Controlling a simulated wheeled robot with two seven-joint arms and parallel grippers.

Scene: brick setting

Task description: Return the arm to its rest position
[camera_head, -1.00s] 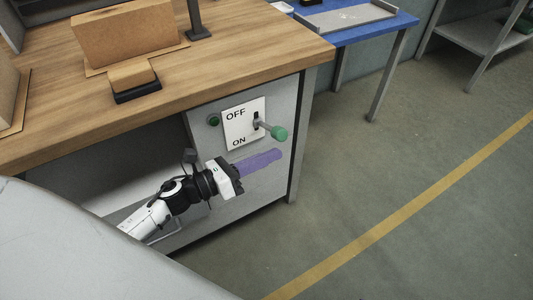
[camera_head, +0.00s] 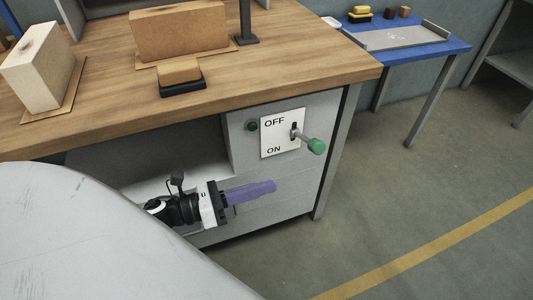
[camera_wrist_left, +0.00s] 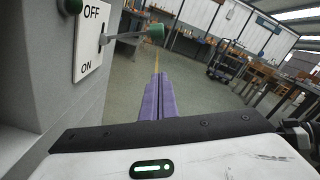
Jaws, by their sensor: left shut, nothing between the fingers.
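My left gripper (camera_head: 272,187) has purple fingers and is shut with nothing between them. It is in front of the bench's grey side panel, below and to the left of the switch lever, and apart from it. In the left wrist view the shut fingers (camera_wrist_left: 158,84) point out over the floor. The lever (camera_head: 314,146) has a green knob and sticks out from a white OFF/ON plate (camera_head: 270,138). The lever also shows in the left wrist view (camera_wrist_left: 155,32), above the fingers. My right gripper is not in view.
The wooden bench top (camera_head: 120,112) carries cardboard-coloured blocks (camera_head: 178,30) and a small black-based block (camera_head: 181,78). A blue table (camera_head: 443,48) with a grey tray (camera_head: 405,38) stands at the back right. The floor (camera_head: 420,165) right of the bench is clear.

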